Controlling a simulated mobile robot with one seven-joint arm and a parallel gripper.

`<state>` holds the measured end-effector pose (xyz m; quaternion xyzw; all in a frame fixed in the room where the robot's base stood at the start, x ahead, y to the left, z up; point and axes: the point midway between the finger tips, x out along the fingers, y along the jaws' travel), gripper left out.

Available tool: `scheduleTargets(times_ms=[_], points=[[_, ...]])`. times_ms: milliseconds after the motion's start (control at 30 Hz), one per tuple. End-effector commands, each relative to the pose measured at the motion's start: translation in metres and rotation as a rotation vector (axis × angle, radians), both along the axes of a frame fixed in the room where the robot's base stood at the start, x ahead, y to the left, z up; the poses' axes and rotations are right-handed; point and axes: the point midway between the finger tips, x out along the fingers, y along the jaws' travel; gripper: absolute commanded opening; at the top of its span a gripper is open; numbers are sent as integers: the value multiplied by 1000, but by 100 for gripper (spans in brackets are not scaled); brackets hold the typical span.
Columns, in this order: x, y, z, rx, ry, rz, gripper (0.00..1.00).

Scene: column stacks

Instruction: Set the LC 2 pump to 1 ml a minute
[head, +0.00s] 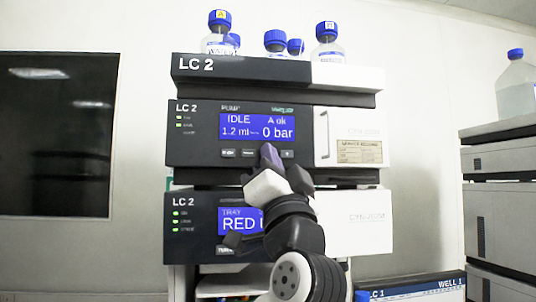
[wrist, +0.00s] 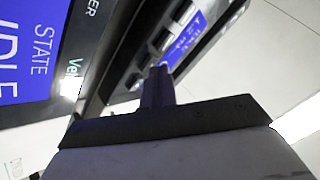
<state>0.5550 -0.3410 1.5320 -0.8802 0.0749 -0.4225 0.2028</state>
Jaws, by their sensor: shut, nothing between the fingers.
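The LC 2 pump (head: 185,152) is the dark module in the middle of the LC 2 stack. Its blue display (head: 257,127) reads IDLE, A ok, 1.2 ml and 0 bar. A row of small buttons (head: 228,153) runs below the display; the rightmost visible one (head: 287,154) shows just right of my fingers. My gripper (head: 268,150) is shut and empty, its tips in front of the button row, hiding part of it. In the wrist view the shut fingers (wrist: 158,76) point at a dark panel with a button row (wrist: 165,39); I cannot tell whether they touch.
The LC 2 tray module (head: 190,225) below has its own blue display, partly hidden by my arm. Bottles with blue caps (head: 275,40) stand on top of the stack. Another stack (head: 500,195) stands at the right, and an LC 1 unit (head: 420,290) shows at the bottom right.

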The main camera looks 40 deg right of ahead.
Motion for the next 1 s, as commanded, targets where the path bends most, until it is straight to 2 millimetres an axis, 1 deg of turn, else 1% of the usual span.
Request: scheduleTargets(times_ms=[200, 567, 1000], points=[[-10, 6, -1, 0, -1, -3, 0], [-12, 7, 0, -1, -1, -1, 0], [-47, 28, -1, -2, -2, -2, 0]])
